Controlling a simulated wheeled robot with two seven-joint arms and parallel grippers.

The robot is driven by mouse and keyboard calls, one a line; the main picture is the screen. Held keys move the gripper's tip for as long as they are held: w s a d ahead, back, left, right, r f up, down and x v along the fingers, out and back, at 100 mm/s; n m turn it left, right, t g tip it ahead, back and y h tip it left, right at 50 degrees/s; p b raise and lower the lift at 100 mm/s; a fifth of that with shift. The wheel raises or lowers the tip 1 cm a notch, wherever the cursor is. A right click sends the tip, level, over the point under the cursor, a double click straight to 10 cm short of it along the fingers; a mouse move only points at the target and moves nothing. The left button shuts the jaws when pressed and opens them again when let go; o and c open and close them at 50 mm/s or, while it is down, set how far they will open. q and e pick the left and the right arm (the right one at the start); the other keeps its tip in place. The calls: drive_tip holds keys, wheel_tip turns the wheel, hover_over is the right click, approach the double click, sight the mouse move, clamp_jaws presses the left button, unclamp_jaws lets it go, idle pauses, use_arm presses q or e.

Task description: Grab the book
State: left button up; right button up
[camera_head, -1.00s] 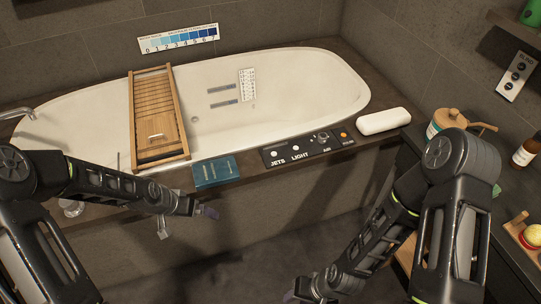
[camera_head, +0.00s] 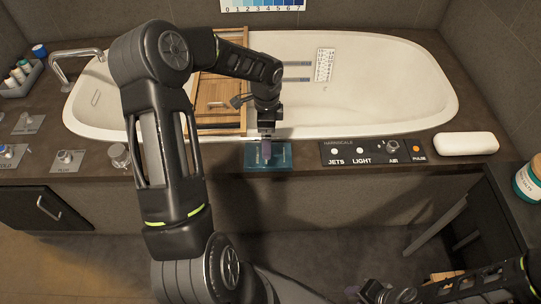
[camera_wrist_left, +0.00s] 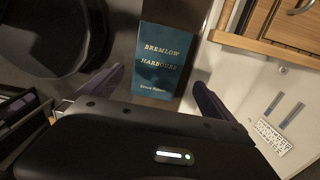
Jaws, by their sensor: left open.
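The book is teal with pale lettering and lies flat on the dark ledge in front of the bathtub in the head view (camera_head: 284,161). In the left wrist view its cover (camera_wrist_left: 160,65) reads "Bremlow Harbours". My left gripper (camera_head: 267,152) points down over the book and hides part of it in the head view. In the wrist view the left gripper (camera_wrist_left: 155,90) is open, with the book showing between its spread fingers; contact cannot be told. My right gripper (camera_head: 375,292) is low at the bottom edge, and its jaws are unclear.
The white bathtub (camera_head: 385,90) carries a wooden tray (camera_head: 218,100) behind the book. A black control panel (camera_head: 375,152) lies right of the book, with a white roll-shaped cushion (camera_head: 466,144) beyond. Metal knobs (camera_head: 118,155) and a faucet (camera_head: 72,62) are at left.

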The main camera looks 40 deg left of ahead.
use_arm(q)
drive_tip(key=shift+f, duration=0.1)
drive_tip(key=shift+f, duration=1.2)
drive_tip(key=f, duration=0.5)
drive_tip(key=shift+d+f, duration=0.1)
drive_tip(key=shift+d, duration=0.1)
drive_tip(key=shift+c, duration=0.3)
drive_tip(key=c, duration=1.2)
